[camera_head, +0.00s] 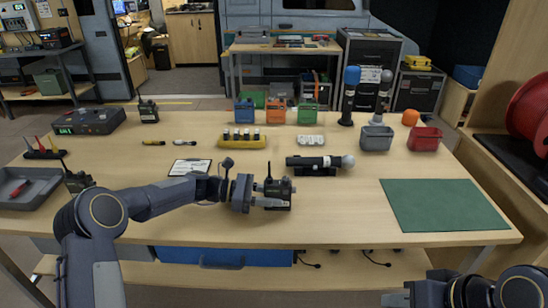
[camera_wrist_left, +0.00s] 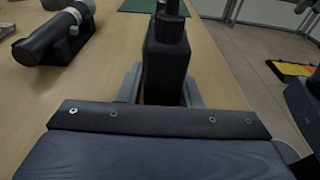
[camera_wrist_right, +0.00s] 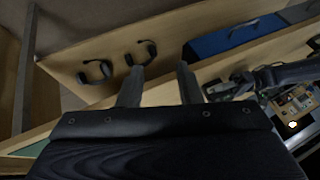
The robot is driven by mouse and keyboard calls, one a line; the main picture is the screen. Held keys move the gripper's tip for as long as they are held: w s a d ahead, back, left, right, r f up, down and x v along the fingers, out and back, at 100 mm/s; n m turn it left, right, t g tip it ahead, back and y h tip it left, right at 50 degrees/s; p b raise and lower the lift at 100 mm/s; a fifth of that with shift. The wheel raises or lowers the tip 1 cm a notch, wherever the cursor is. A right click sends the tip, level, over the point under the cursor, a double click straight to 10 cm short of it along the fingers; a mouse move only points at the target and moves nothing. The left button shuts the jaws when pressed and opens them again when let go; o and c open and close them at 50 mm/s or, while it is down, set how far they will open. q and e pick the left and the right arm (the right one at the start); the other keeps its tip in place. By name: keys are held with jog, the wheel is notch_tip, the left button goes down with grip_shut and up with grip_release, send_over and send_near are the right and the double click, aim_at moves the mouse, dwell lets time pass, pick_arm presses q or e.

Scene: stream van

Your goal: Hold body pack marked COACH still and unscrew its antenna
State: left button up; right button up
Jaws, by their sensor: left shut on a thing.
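A dark body pack (camera_head: 280,192) with a short antenna (camera_head: 269,169) stands upright at the table's front middle. My left gripper (camera_head: 266,196) is shut on it from the left side. In the left wrist view the pack (camera_wrist_left: 166,68) sits between the fingers, with the antenna base and knobs (camera_wrist_left: 171,22) on its top. Its marking is not readable. My right gripper (camera_head: 396,298) is low at the bottom right, away from the pack, in front of the table. In the right wrist view (camera_wrist_right: 158,82) its fingers are apart with nothing between them.
Other packs with antennas stand at the back left (camera_head: 148,110) and left front (camera_head: 76,180). A clipboard (camera_head: 190,167) lies behind my left arm. The green mat (camera_head: 442,205) at right is bare.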

jog(key=w+a+r+n+g, duration=0.1)
jog(key=w+r+n, duration=0.1)
jog(key=w+r, duration=0.7)
notch_tip(320, 180, up, 4)
jog(key=n+h, duration=0.2)
jog(key=n, duration=0.1)
send_over(269, 176)
jog(key=s+d, duration=0.1)
jog(key=s, duration=0.2)
jog(key=x, duration=1.1)
jog(key=shift+d+f, duration=0.25)
jog(key=shift+f, duration=0.05)
jog(key=c, duration=0.7)
